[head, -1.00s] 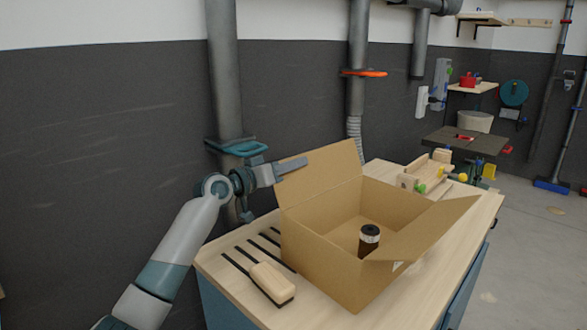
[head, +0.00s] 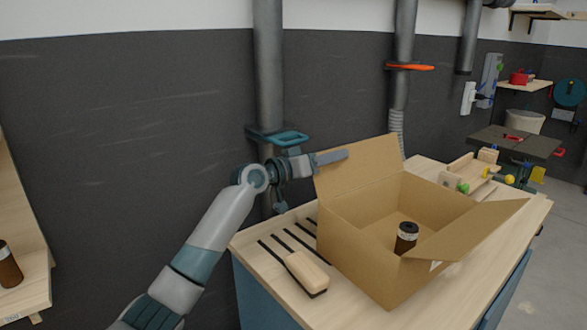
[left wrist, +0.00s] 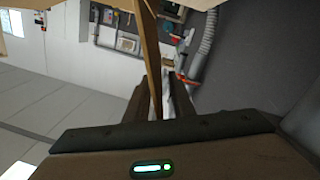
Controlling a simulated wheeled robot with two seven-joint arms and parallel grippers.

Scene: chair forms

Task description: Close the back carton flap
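An open cardboard carton (head: 375,262) stands on a wooden-topped workbench. Its back flap (head: 368,162) stands up, leaning outward, and its right flap (head: 470,228) slopes outward. A dark brown jar with a pale band (head: 406,238) stands inside. My left gripper (head: 332,157) is at the upper left edge of the back flap, one finger showing in front of it. In the left wrist view, the flap (left wrist: 151,60) shows nearly edge-on between the two spread fingers (left wrist: 160,97), with a gap on the right finger's side. My right gripper is out of view.
A wooden block-like brush (head: 306,272) lies on the slotted bench top (head: 262,236) left of the carton. Wooden parts (head: 470,175) lie behind it on the right. A grey pipe (head: 269,90) rises behind my left arm. A shelf with another jar (head: 8,265) stands far left.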

